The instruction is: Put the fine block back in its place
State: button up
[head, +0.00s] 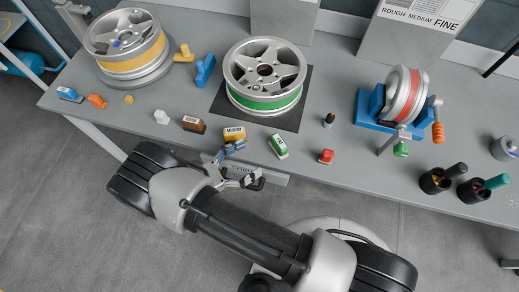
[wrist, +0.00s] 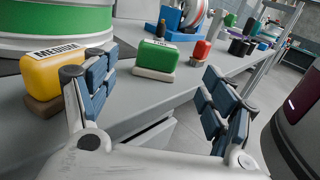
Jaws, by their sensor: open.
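A green block (head: 278,145) with a white label and pale base stands near the table's front edge. In the wrist view the green block (wrist: 157,57) is upright ahead, between and beyond my fingers; its label is too small to read surely. A yellow block marked MEDIUM (head: 234,134) stands to its left; in the wrist view this yellow block (wrist: 52,75) is close beside my left finger. My gripper (head: 246,166) is open and empty at the front edge, left of the green block. Its blue-padded fingers (wrist: 158,105) are spread apart.
A brown block (head: 193,124) stands farther left. A green-banded wheel (head: 264,97) lies on a dark mat behind. A small red piece (head: 326,157) is to the right, and a red-banded wheel (head: 405,95) sits in a blue stand. A back panel (head: 421,26) reads ROUGH MEDIUM FINE.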

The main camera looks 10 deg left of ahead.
jog(key=shift+s+a, duration=0.15)
jog(key=shift+a, duration=0.05)
jog(key=w+d+r+m+g+y, duration=0.2)
jog(key=d+r+m+g, duration=0.45)
jog(key=r, duration=0.35)
jog(key=w+d+r+m+g+y, duration=0.2)
jog(key=d+r+m+g, duration=0.5)
jog(key=r, duration=0.3)
jog(key=s+d+r+m+t+y, duration=0.6)
jog(key=s+d+r+m+y, duration=0.3)
jog(key=s+d+r+m, duration=0.1)
jog(key=shift+s+d+r+m+y, duration=0.35)
jog(key=shift+d+r+m, duration=0.3)
jog(key=shift+d+m, duration=0.65)
jog(key=shift+a, duration=0.2)
